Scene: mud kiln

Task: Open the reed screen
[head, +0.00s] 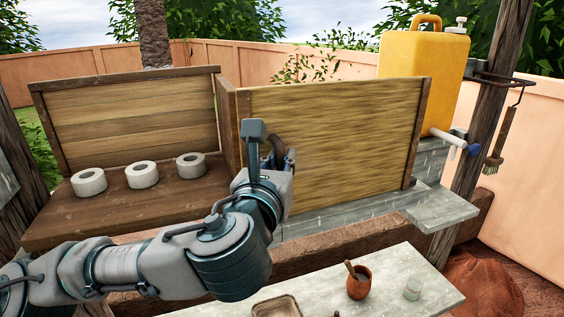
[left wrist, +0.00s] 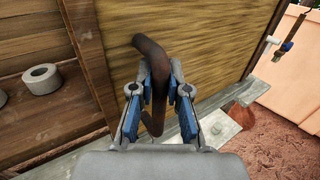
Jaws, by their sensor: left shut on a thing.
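The reed screen (head: 340,140) is a straw-coloured panel in a dark wooden frame, standing upright behind the stone counter. It also fills the middle of the left wrist view (left wrist: 205,50). A curved brown handle (left wrist: 155,75) sits on its left part. My left gripper (head: 280,160) is at this handle, and in the left wrist view its blue-padded fingers (left wrist: 159,105) stand on either side of it, shut on it. In the head view the handle is mostly hidden by the gripper. My right gripper is not in view.
A wooden shelf (head: 120,215) with white rolls (head: 142,175) stands left of the screen. A yellow jerrycan (head: 422,75) with a tap stands behind its right end.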

